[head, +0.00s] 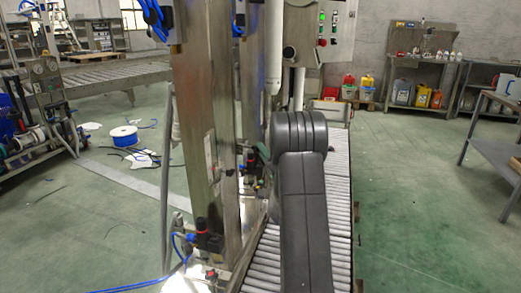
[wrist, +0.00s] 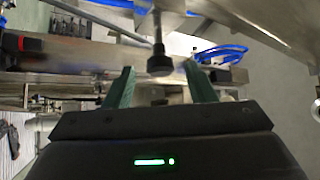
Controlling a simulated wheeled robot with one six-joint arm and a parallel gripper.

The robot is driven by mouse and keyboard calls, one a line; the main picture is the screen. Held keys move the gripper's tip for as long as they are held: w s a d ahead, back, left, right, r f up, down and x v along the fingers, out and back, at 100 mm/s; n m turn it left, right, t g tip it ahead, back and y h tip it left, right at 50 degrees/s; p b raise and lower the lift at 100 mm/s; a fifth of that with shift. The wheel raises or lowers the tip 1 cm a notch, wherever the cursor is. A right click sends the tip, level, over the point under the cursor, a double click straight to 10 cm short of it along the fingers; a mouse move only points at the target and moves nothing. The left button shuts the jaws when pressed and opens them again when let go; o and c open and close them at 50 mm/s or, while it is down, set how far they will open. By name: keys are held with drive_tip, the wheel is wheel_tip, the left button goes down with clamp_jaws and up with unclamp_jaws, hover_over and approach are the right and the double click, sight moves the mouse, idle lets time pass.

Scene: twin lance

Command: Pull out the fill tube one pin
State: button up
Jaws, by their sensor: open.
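In the wrist view a pin with a black knob (wrist: 160,64) on a thin dark stem stands beyond my gripper, in line with the gap between the fingers. My gripper (wrist: 164,72) is open, with its two green fingers apart to the left and right of the knob. I see no contact between fingers and knob; the exact depth between them is hard to tell. In the head view my own dark arm hides the gripper, and I cannot make out the pin there. A pale vertical tube (head: 274,50) hangs by the steel columns; I cannot tell whether it is fill tube one.
Steel columns (head: 198,120) stand left of my arm, and a roller conveyor (head: 341,185) runs beneath it. Blue hoses (wrist: 222,53) and metal bars lie close around the knob. A control box (head: 328,30) is above. Green floor to the right is clear up to a workbench (head: 490,138).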

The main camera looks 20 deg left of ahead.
drive_tip(key=v, duration=1.1)
drive_tip(key=shift+p, duration=0.3)
drive_tip(key=b+x, duration=0.1)
drive_tip(key=x, duration=1.3)
drive_tip(key=shift+s+a+p, duration=0.15)
drive_tip(key=shift+a+p, duration=0.2)
drive_tip(key=shift+a, duration=0.2)
